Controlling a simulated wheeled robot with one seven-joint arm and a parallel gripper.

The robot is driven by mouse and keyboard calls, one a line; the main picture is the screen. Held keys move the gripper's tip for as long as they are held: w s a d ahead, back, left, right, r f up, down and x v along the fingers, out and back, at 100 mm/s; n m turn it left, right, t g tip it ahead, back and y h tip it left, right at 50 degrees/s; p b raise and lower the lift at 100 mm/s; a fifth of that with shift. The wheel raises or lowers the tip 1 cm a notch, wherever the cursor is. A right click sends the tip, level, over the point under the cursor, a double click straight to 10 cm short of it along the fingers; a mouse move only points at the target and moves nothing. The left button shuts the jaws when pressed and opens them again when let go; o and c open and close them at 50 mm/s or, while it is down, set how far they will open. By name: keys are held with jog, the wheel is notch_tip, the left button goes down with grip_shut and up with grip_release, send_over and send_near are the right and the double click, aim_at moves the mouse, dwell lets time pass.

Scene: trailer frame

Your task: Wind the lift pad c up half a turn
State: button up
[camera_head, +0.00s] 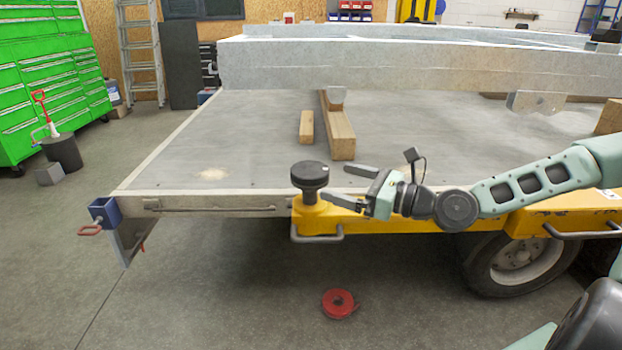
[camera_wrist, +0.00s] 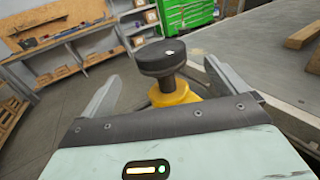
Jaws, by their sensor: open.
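The lift pad (camera_head: 309,176) is a round black knob with a dark disc top on a yellow base at the trailer's front edge. In the wrist view the pad (camera_wrist: 161,62) stands upright ahead, between the lines of my two fingers. My gripper (camera_head: 345,185) is to the right of the pad, level with it, its fingers pointing left towards it. The fingers are apart and empty; in the wrist view my gripper (camera_wrist: 155,85) shows one finger on each side. I cannot tell a lettered mark on the pad.
The yellow beam (camera_head: 400,222) runs along the trailer edge under my arm. Wooden blocks (camera_head: 338,135) lie on the grey deck (camera_head: 230,140), below a raised metal frame (camera_head: 400,65). A red ring-shaped roll (camera_head: 340,303) lies on the floor. The deck left of the pad is clear.

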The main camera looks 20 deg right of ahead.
aim_at(311, 174)
jog(key=x, duration=0.8)
jog(key=shift+c, duration=0.4)
jog(key=c, duration=0.9)
